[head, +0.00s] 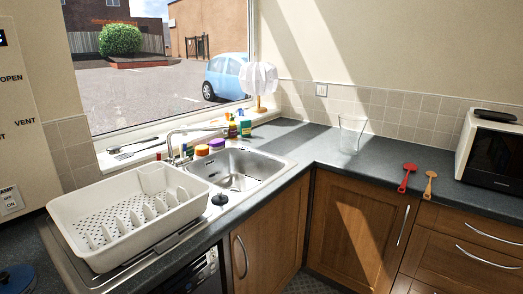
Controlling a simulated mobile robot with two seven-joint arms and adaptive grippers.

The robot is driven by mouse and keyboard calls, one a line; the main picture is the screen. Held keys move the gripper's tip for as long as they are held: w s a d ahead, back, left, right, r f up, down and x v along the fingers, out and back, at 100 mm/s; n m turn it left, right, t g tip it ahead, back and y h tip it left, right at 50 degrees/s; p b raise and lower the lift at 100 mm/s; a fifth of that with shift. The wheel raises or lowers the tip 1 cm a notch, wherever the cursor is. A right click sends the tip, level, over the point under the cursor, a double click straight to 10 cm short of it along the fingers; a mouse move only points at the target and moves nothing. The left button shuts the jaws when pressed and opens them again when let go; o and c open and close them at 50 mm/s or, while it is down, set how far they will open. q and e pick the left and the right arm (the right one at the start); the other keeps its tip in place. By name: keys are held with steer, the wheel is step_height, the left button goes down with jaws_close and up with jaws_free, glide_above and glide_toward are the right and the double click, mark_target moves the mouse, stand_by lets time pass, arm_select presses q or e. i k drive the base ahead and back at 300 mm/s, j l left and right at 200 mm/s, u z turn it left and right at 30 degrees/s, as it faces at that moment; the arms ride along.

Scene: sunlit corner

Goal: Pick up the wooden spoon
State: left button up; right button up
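The wooden spoon (429,184) is light orange-brown. It lies on the dark grey worktop at the right, near the front edge, and one end reaches to or over that edge. A red spoon-like utensil (407,177) lies close to its left, apart from it. Neither of my grippers shows in the head view.
A microwave (487,150) stands right of the spoon. A clear glass container (351,133) stands on the worktop further left. A white dish rack (128,215) and a metal sink (240,170) are at the left. The worktop between glass and utensils is clear.

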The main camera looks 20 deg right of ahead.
mark_target(427, 193)
steer(key=z, duration=1.85)
